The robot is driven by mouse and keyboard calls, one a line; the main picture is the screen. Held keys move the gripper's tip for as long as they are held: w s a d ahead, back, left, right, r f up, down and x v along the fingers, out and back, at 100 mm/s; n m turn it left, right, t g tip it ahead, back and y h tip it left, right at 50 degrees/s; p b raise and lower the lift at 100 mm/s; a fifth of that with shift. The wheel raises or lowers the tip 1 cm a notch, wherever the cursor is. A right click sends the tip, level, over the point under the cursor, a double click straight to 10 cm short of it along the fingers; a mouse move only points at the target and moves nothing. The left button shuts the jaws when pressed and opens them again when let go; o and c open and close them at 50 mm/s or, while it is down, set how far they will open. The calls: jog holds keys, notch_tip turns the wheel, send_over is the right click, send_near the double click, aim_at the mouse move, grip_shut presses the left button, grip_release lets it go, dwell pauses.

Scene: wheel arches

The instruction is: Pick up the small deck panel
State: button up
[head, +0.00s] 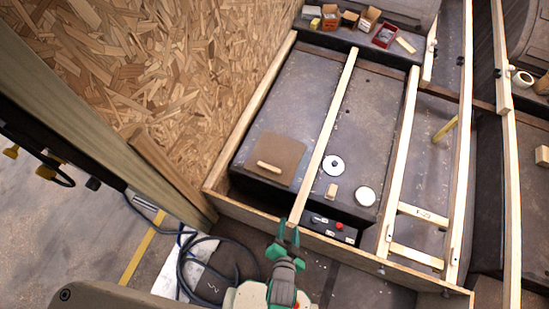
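The small deck panel appears to be the brown square board (291,150) with a light wooden bar (269,167) across it. It lies flat on the dark surface in the left bay of the wooden frame. My gripper (288,232) has green fingers and is at the frame's front edge, below and slightly right of the panel in the picture. The fingers are apart with nothing visible between them. The gripper does not touch the panel.
Light wooden rails (327,128) divide the frame into bays. Two white discs (334,165) and a small wooden block (331,191) lie in the middle bay. Small boxes (368,18) stand at the back. A chipboard wall (170,60) rises at left. Dark hoses (190,258) lie on the floor.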

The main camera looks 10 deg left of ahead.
jog(key=w+f+m+g, duration=0.2)
jog(key=w+f+m, duration=0.2)
jog(key=w+f, duration=0.55)
jog(key=m+g+y, duration=0.3)
jog(key=m+g, duration=0.5)
jog(key=m, duration=0.2)
send_near(269, 167)
jog(key=shift+x, duration=4.05)
jog(key=shift+w, duration=0.15)
grip_shut()
jog(key=shift+d, duration=0.1)
